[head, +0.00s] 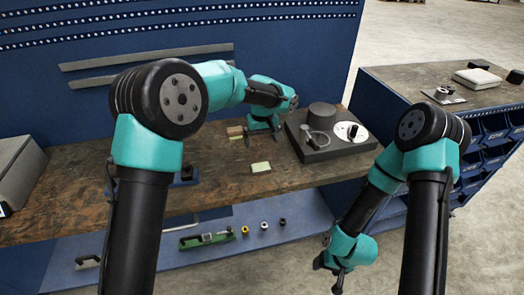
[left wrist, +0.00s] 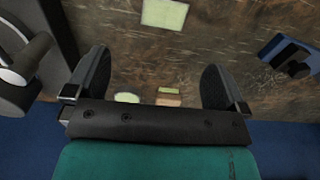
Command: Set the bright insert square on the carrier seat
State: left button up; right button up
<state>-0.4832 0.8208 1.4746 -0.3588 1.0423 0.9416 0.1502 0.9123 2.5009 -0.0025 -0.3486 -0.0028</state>
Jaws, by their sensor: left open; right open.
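A small block with a pale yellow-green top (head: 261,168), which looks like the bright insert, lies on the wooden bench; it also shows in the left wrist view (left wrist: 163,14). My left gripper (head: 263,134) is open and empty over the bench behind the block; its two fingers show apart in the left wrist view (left wrist: 157,72). A blue piece with black parts (head: 186,175), possibly the carrier, is partly hidden by my left arm; it also shows in the left wrist view (left wrist: 290,55). I cannot make out its seat. My right gripper (head: 336,277) is open, low in front of the bench.
A dark base (head: 325,152) with a cylinder and white disc stands right of my left gripper. A small brown block (head: 235,131) sits behind the gripper. A lower shelf (head: 300,222) holds several small parts. A grey box (head: 18,172) stands at left.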

pick_arm(q)
notch_tip(320, 180, up, 4)
jog(key=shift+r, duration=0.1)
dwell(0.6)
